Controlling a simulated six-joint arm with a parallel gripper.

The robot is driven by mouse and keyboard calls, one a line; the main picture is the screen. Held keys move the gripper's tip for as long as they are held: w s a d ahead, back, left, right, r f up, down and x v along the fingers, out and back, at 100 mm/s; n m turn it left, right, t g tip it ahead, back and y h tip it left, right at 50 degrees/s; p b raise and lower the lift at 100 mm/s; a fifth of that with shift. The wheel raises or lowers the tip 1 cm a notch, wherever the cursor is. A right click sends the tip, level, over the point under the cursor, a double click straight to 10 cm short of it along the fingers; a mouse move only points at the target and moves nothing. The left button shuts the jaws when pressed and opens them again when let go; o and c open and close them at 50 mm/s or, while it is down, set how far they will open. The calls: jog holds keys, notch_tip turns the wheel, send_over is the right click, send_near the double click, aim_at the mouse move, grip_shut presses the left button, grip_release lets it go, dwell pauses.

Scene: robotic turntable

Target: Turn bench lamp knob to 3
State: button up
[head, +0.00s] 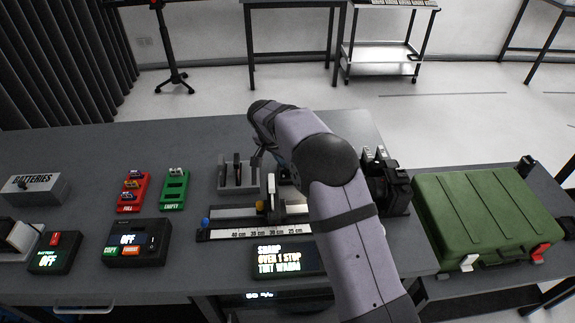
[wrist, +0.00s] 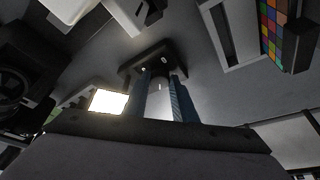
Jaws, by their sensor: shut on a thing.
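In the wrist view, the two blue fingers of my gripper (wrist: 159,84) are shut on a grey knob (wrist: 159,104) with a pale mark on its top. The knob stands against a small black box (wrist: 135,68), taken to be the bench lamp, with small pale marks on its face. A bright lit panel (wrist: 108,101) glows just left of the fingers. The knob's setting cannot be read. In the head view, my arm hides the knob and most of the lamp, and my gripper is largely hidden behind my wrist.
A ruler rail (head: 240,234) and a display (head: 285,262) reading "SHARP, OVER 1 STOP, TINT WARM" lie near my arm. A slotted grey rack (head: 224,183) stands left of my wrist. A black camera (head: 397,188) and green case (head: 490,215) are to the right. The bench's back left is clear.

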jog(key=m, duration=0.2)
jog(key=m+g+h+p, duration=0.1)
jog(key=m, duration=0.1)
jog(key=shift+w+a+r, duration=0.1)
jog(key=shift+w+a, duration=0.1)
jog(key=m+g+p, duration=0.1)
jog(key=m+p, duration=0.2)
jog(key=shift+w+h, duration=0.1)
jog(key=shift+h, duration=0.2)
jog(key=shift+m+g+p, duration=0.4)
jog(key=shift+p, duration=0.15)
jog(key=o, duration=1)
jog(key=shift+o, duration=0.2)
